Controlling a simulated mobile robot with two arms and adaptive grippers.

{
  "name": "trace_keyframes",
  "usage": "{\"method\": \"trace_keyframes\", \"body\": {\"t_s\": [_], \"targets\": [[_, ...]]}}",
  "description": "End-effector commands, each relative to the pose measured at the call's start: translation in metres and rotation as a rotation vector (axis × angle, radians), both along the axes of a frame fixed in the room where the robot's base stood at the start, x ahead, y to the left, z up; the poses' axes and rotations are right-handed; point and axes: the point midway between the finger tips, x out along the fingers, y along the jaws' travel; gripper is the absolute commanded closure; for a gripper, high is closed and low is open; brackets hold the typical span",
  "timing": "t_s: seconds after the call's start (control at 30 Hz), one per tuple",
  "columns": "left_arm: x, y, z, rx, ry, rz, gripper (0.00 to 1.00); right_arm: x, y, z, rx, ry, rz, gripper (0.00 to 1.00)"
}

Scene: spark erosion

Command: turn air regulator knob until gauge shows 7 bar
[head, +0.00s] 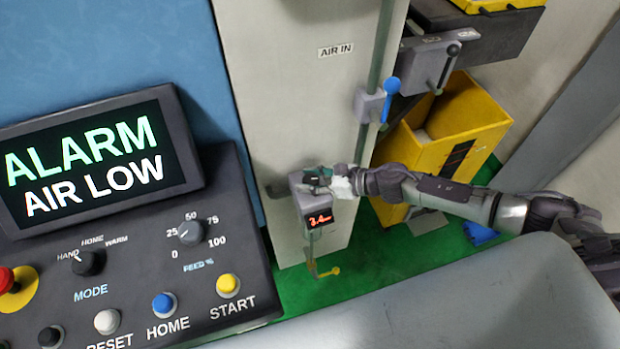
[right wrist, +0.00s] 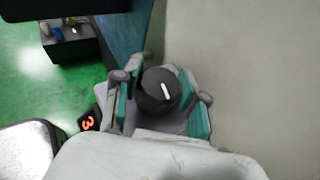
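The dark round regulator knob (right wrist: 158,92), with a white mark on its face, sits between the fingers of my right gripper (right wrist: 162,100) in the right wrist view. The teal pads stand close on both sides of it; whether both press on it I cannot tell. In the head view my right gripper (head: 320,178) is at the top of the grey air regulator box (head: 297,188) and hides the knob. The red digital gauge (head: 319,219) reads about 3.4. Part of a red digit (right wrist: 88,123) shows in the right wrist view. My left gripper is not in view.
The control panel screen (head: 95,158) reads "ALARM AIR LOW". A yellow bin (head: 415,150) stands behind my right arm. A small yellow lever (head: 327,271) hangs below the regulator.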

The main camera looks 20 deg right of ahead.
Motion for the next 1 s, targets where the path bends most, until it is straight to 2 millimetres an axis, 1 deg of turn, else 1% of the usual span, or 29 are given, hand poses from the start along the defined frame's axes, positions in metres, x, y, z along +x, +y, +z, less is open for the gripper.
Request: {"method": "trace_keyframes", "body": {"t_s": [0.03,0.13,0.37,0.57,0.77,1.0], "targets": [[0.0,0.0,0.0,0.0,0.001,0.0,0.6,0.0,0.0,0.0,0.0,0.0,-0.001,0.77],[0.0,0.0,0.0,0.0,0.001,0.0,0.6,0.0,0.0,0.0,0.0,0.0,-0.001,0.93],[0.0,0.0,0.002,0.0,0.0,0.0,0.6,0.0,0.0,0.001,0.001,0.001,-0.021,0.93],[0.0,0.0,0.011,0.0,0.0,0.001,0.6,-0.001,0.001,0.002,0.002,0.003,-0.101,0.93],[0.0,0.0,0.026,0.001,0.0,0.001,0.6,-0.001,0.001,0.004,0.003,0.004,-0.253,0.93],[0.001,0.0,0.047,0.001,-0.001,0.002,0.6,-0.001,0.002,0.004,0.004,0.005,-0.48,0.93]]}}
